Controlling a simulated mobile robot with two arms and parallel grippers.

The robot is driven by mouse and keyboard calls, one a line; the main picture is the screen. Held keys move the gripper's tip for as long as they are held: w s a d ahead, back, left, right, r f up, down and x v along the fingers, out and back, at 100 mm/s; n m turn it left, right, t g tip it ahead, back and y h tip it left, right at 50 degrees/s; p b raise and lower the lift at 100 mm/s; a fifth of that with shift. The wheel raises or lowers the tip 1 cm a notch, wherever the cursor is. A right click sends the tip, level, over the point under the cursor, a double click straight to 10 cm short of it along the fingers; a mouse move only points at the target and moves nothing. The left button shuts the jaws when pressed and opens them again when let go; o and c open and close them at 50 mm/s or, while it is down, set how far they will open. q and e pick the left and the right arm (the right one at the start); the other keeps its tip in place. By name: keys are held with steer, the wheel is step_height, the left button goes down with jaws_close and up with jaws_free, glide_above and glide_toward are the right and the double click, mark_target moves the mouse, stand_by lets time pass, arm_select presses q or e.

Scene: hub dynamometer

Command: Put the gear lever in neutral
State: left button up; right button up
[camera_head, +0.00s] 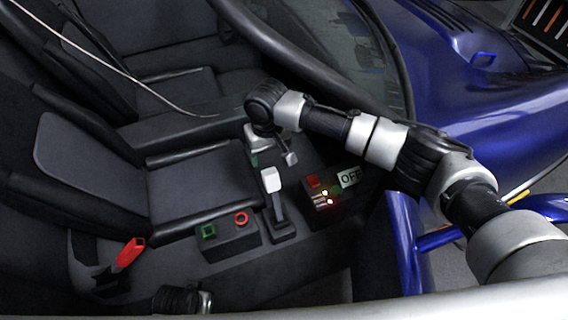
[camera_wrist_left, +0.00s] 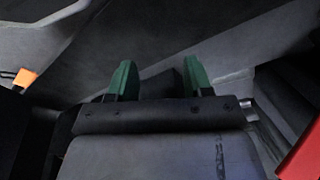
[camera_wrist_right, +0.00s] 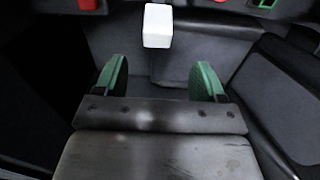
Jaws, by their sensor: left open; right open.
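The gear lever (camera_head: 270,180) has a white block knob on a dark stem. It stands in a black base between two control boxes in the head view. Its white knob (camera_wrist_right: 157,25) shows at the top middle of the right wrist view, beyond the fingertips. My right gripper (camera_head: 272,157) is open and empty, close to the knob on its far side in the head view. Its green fingers (camera_wrist_right: 160,78) are spread, with nothing between them. My left gripper (camera_wrist_left: 159,78) is open and empty; in the head view only a dark part of that arm shows at the bottom edge.
A box with a green button (camera_head: 208,231) and a red ring button (camera_head: 241,219) sits left of the lever. A box with a red button and lit lamps (camera_head: 326,196), by an OFF label (camera_head: 350,177), is on its right. A red handle (camera_head: 130,252) stands farther left.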

mark_target(270, 173)
steer(key=shift+w+d, duration=0.1)
steer(key=shift+d, duration=0.05)
steer(key=shift+f, duration=0.3)
step_height(270, 173, down, 9)
steer(key=b, duration=0.2)
steer(key=shift+b, duration=0.3)
arm_select(q)
steer(key=w+v, duration=0.2)
steer(key=v, duration=0.8)
steer(key=shift+w+r+t, duration=0.3)
steer(key=shift+w, duration=0.1)
arm_select(e)
steer(key=shift+f, duration=0.3)
